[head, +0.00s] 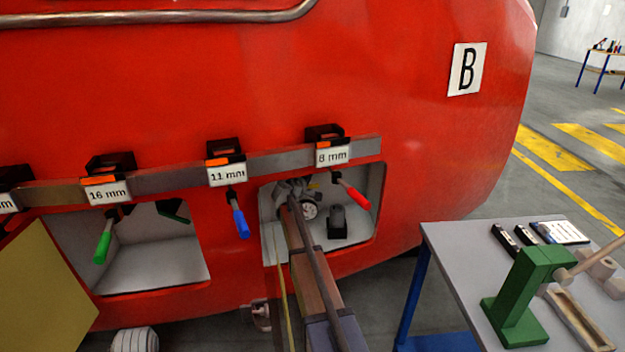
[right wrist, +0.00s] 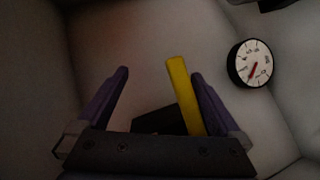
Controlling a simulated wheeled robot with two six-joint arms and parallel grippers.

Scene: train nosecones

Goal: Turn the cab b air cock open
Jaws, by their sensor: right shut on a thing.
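The train's red nose carries a white B sign (head: 467,69). Below it is an open recess (head: 368,205) with pale inner walls. My right arm reaches into this recess, and my right gripper (head: 292,187) is at its upper left part. In the right wrist view, the air cock's yellow handle (right wrist: 183,95) stands between the fingers of my right gripper (right wrist: 160,88), close against the right-hand finger. The gripper is shut on it, though a gap shows on the left side. The handle's base is hidden behind the gripper body. My left gripper is out of view.
A round gauge (right wrist: 250,63) with a red needle sits right of the fingers; it shows in the head view (head: 309,211). A black fitting (head: 337,222) is beside it. A workbench (head: 450,250) stands right.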

